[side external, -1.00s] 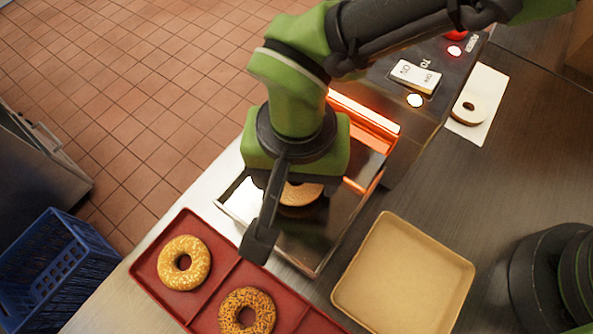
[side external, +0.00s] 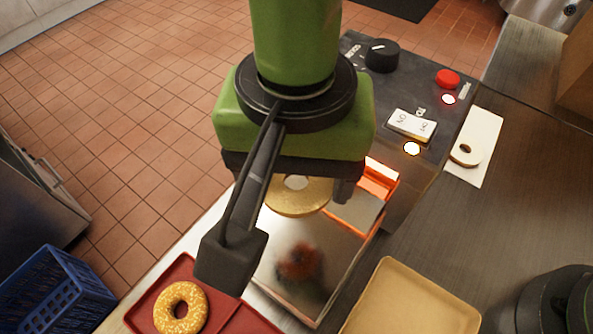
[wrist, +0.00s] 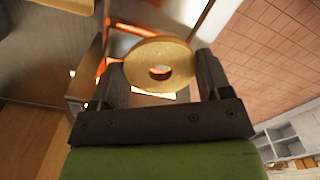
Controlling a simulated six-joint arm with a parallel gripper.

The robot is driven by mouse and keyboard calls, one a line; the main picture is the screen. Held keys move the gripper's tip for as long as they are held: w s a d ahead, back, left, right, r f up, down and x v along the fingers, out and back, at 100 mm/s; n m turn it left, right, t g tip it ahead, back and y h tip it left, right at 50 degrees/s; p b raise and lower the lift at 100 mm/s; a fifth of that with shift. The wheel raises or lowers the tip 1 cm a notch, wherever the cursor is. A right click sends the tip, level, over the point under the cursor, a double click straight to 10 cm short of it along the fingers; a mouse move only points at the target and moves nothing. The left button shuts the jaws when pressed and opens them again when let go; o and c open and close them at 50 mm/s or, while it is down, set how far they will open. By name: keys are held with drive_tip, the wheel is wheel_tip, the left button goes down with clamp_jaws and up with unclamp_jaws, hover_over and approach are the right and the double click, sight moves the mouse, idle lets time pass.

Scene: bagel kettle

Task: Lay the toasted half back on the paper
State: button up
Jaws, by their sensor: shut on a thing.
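My gripper (side external: 300,190) is shut on the toasted half (side external: 297,199), a golden ring held above the shiny metal tray of the toaster. In the wrist view my gripper (wrist: 161,75) has a finger on each side of the toasted half (wrist: 160,64), whose pale golden face and hole show. The white paper (side external: 486,137) lies on the steel counter at the right, beside the toaster. Another bagel half (side external: 465,155) rests on the paper near its lower left part. The dark arm bracket hides my left finger in the side view.
The toaster (side external: 408,100), with a knob, button and switch, stands between my gripper and the paper; its slot glows orange. A tan tray (side external: 405,305) is at the front. A red tray (side external: 230,322) holds a seeded bagel (side external: 180,307). Bare counter (side external: 470,220) lies below the paper.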

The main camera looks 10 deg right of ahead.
wheel_tip(320, 180, up, 10)
drive_tip(key=w+d+m, duration=0.2)
drive_tip(key=w+d, duration=0.5)
drive_tip(key=w, duration=0.2)
drive_tip(key=m, duration=0.7)
hover_over(474, 123)
wheel_tip(474, 123, down, 19)
drive_tip(key=shift+s+f, duration=0.1)
drive_tip(key=shift+f, duration=3.25)
